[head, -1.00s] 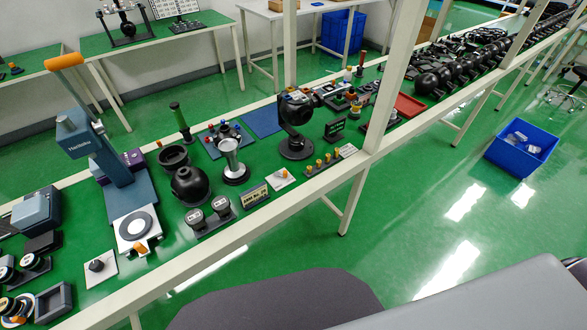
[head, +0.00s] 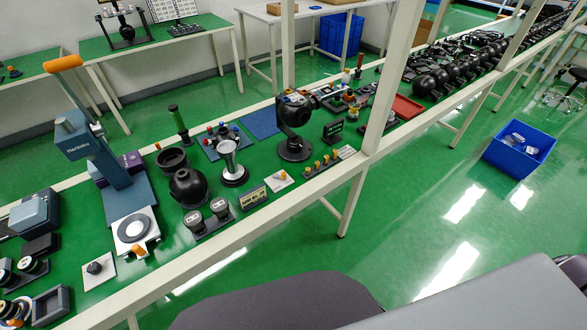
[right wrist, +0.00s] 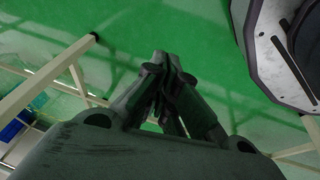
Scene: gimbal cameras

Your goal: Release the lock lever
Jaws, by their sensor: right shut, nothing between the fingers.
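Nothing in view is labelled as the lock lever, so I cannot tell which part it is. A blue-grey press (head: 92,150) with a long orange-tipped handle (head: 63,63) raised at its top stands at the left of the bench. A small orange lever (head: 138,250) sits at the front edge of its white base plate (head: 136,229). Another small orange-topped lever (head: 281,174) stands on a white plate further right. My right gripper (right wrist: 168,62) is shut and empty in the right wrist view, over green surface, touching nothing visible. Neither gripper shows in the head view.
The long green bench carries black spheres (head: 188,187), a black gimbal camera (head: 295,125) and several small fixtures. White posts (head: 391,80) rise along its front edge. A blue bin (head: 519,148) stands on the open floor at right.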

